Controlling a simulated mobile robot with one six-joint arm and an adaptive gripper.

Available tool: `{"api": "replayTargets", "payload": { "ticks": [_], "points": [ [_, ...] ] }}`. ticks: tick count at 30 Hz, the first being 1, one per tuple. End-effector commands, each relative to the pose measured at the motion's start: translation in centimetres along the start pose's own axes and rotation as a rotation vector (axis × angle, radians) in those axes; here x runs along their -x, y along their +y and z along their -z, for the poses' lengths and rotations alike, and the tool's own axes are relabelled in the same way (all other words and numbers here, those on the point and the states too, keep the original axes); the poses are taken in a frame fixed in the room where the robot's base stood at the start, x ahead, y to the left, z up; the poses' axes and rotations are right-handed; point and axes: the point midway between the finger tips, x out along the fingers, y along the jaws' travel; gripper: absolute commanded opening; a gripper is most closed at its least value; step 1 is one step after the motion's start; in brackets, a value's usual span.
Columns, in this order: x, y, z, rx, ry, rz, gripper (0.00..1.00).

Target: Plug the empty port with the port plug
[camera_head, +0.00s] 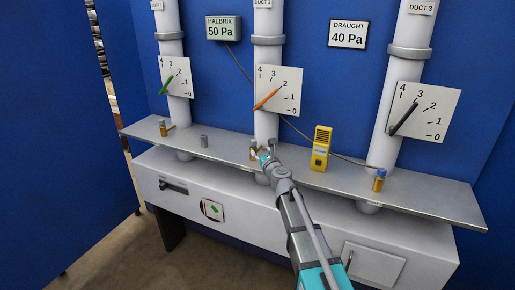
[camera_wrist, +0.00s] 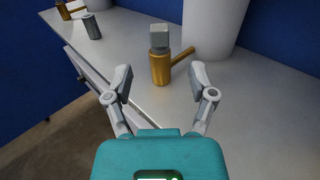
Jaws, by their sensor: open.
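My gripper (camera_wrist: 161,78) is open and empty, fingers spread toward the middle brass fitting (camera_wrist: 160,70). This fitting has a grey block on top and a brass side arm pointing right; it stands upright just beyond the fingertips, apart from them. In the head view my gripper (camera_head: 266,153) partly covers that fitting by the Duct 2 pipe. A loose-looking grey cylinder (camera_head: 204,141) stands on the shelf to the left, also in the wrist view (camera_wrist: 92,27). Another brass fitting (camera_head: 162,128) is at the far left. A brass piece with a blue top (camera_head: 379,180) stands by Duct 3. I cannot tell which port is empty.
The grey shelf (camera_head: 440,198) runs along the blue wall. Three white duct pipes (camera_head: 268,60) with dials rise through it. A yellow meter (camera_head: 321,148) stands right of my gripper, with a cable along the wall. The shelf between the meter and Duct 3 is mostly clear.

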Motion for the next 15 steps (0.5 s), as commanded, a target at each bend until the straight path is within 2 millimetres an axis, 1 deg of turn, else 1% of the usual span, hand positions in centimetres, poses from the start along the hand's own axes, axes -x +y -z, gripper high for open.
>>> {"api": "replayTargets", "payload": {
  "ticks": [1, 6, 10, 15],
  "points": [
    [1.1, 0.1, 0.0, 0.000, 0.000, 0.000, 0.72],
    [2.8, 0.0, 0.0, 0.000, 0.000, 0.001, 0.72],
    [3.3, 0.0, 0.0, 0.000, 0.000, 0.001, 0.72],
    [3.4, -0.1, 0.0, 0.000, 0.000, 0.000, 0.72]
  ]
}}
